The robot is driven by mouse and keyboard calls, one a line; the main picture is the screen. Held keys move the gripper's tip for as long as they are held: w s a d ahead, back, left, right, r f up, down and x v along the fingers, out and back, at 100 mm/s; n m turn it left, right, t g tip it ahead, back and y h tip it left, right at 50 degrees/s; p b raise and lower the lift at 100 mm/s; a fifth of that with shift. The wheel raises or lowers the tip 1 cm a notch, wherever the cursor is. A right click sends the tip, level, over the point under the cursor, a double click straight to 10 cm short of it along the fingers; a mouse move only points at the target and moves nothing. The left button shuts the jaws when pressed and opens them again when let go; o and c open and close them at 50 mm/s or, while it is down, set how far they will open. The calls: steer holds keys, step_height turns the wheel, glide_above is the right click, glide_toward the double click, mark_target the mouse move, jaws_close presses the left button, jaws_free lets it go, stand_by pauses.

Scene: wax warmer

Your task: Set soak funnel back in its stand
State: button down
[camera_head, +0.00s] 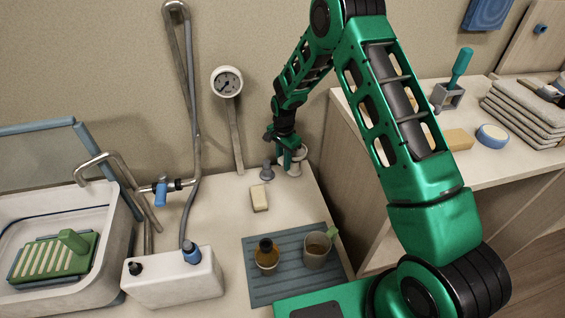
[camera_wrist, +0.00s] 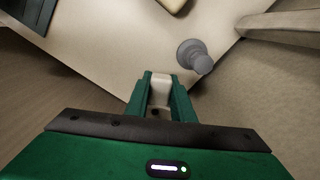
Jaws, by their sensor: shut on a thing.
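My gripper (camera_head: 287,155) is at the back right corner of the white counter, and its green fingers also show in the wrist view (camera_wrist: 160,92). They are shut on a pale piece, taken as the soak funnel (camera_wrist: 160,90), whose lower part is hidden. In the head view a pale rounded form (camera_head: 298,153) shows beside the fingers; I cannot tell whether it is all funnel or partly its stand. A small grey flared piece (camera_head: 267,170) stands upright just left of the gripper, apart from it; it also shows in the wrist view (camera_wrist: 195,55). I cannot surely identify the stand.
A pale block (camera_head: 260,198) lies in front of the gripper. A blue-grey mat (camera_head: 262,292) holds an amber bottle (camera_head: 266,254) and a cup (camera_head: 317,250). A sink (camera_head: 118,240) and white tank (camera_head: 175,282) are left.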

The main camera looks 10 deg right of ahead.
steer(key=c, duration=1.2)
jaws_free()
steer(key=shift+r, duration=2.3)
step_height(320, 180, up, 11)
steer(key=shift+f, duration=0.2)
steer(key=shift+w, duration=0.1)
